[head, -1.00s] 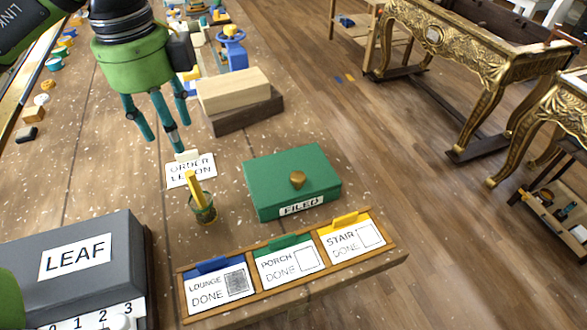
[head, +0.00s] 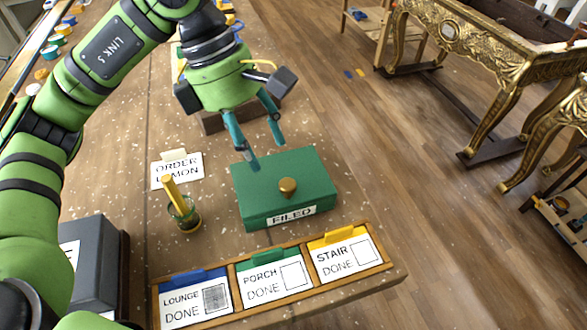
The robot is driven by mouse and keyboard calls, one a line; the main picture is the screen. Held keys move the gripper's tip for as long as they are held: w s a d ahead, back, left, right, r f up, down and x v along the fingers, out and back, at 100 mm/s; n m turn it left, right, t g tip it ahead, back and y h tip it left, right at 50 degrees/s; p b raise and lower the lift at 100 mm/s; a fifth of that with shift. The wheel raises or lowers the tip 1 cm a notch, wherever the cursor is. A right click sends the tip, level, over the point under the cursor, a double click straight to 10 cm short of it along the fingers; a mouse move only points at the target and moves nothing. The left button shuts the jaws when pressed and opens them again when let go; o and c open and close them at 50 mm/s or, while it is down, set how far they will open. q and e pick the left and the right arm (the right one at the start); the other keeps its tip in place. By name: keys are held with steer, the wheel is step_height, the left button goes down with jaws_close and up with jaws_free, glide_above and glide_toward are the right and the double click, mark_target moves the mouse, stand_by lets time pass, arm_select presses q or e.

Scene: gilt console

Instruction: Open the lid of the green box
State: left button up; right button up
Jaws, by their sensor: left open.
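The green box (head: 260,209) sits near the table's front right, its lid (head: 305,166) closed. A brass knob (head: 287,186) stands on the lid, and a FILED label (head: 291,216) is on the front face. My left gripper (head: 266,155) is open and empty, with its teal fingers pointing down at the back of the box. The fingertips appear above or just behind the lid's back edge, apart from the knob; I cannot tell whether they touch the lid. My right gripper is not in view.
A wooden card tray (head: 388,262) lies in front of the box. A small cup (head: 186,216) with a yellow stick and an ORDER LEMON card (head: 176,172) stand to the left. A grey LEAF box (head: 92,262) is partly behind my left arm.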

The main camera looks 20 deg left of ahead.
mark_target(287, 183)
arm_select(q)
steer(key=d+f+m, duration=0.1)
steer(key=f, duration=0.1)
steer(key=d+f+m+p, duration=0.1)
steer(key=f, duration=0.2)
steer(key=d+f+m, duration=0.2)
steer(key=shift+f+h+p, duration=0.15)
steer(key=shift+h+p, duration=0.15)
steer(key=shift+p, duration=0.05)
jaws_close()
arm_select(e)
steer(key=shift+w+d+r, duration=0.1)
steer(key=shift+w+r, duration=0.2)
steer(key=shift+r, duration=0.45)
